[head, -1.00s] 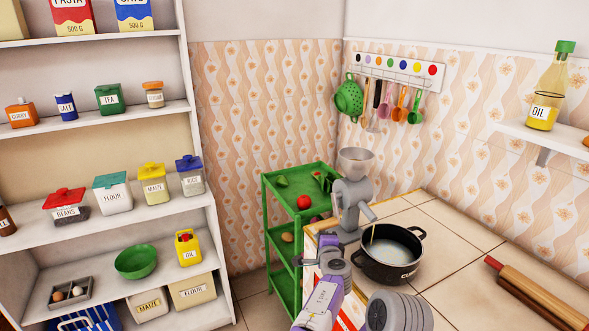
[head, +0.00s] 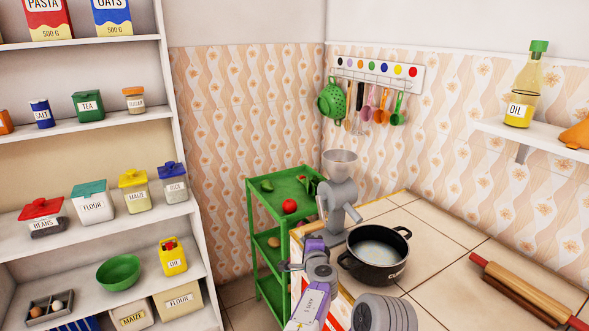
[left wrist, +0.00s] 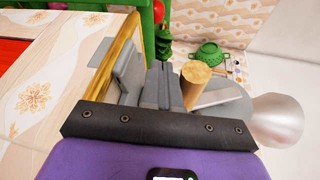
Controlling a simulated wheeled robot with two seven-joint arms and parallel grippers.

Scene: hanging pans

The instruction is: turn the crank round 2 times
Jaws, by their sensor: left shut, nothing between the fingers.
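The grinder (head: 340,195) is grey with a funnel on top and stands at the counter's near left corner. Its crank arm (head: 320,206) shows as a thin bar on its left side. In the left wrist view the crank's wooden handle (left wrist: 195,85) stands out from the grey crank arm (left wrist: 225,97). My left gripper (head: 289,266) is below and left of the grinder, its fingers shut and empty. In the left wrist view the fingers (left wrist: 150,75) are just beside the wooden handle, not around it; I cannot tell whether they touch. My right gripper is out of view.
A black pot (head: 375,255) stands right of the grinder, under its spout. A green trolley (head: 262,210) stands behind and left. A rolling pin (head: 520,290) lies on the counter at right. Shelves (head: 95,215) fill the left. The counter's middle is clear.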

